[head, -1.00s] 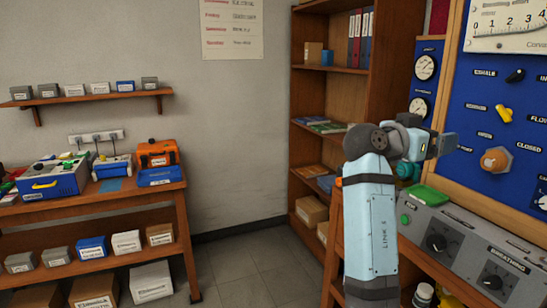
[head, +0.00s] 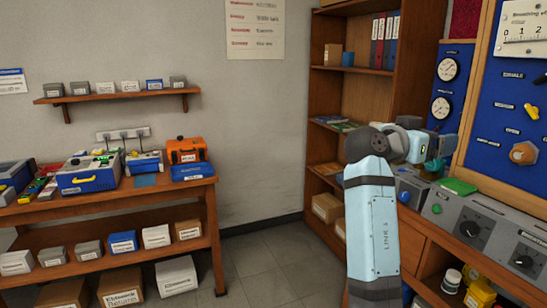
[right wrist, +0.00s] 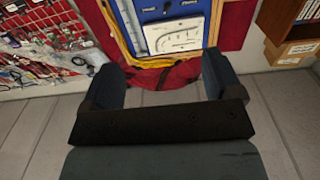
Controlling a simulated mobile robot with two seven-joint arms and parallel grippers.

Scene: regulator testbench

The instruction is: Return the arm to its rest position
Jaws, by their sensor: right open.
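My right arm (head: 372,225), light blue with dark joints, rises from the bottom of the head view and bends right at its elbow. Its far end is near the test panel and the grey console, partly hidden behind the elbow; I cannot tell whether it touches them. In the right wrist view my right gripper (right wrist: 165,78) has its two dark fingers spread wide, with nothing between them. Beyond the fingers are a red bag (right wrist: 150,76) and a blue panel (right wrist: 150,12). My left gripper is not in view.
A blue panel (head: 497,112) with gauges and knobs stands at right above a grey console (head: 455,212). Behind the arm is a wooden bookcase (head: 350,95). A workbench (head: 185,188) with an orange case (head: 186,151) is at left. Open floor (head: 262,265) lies between.

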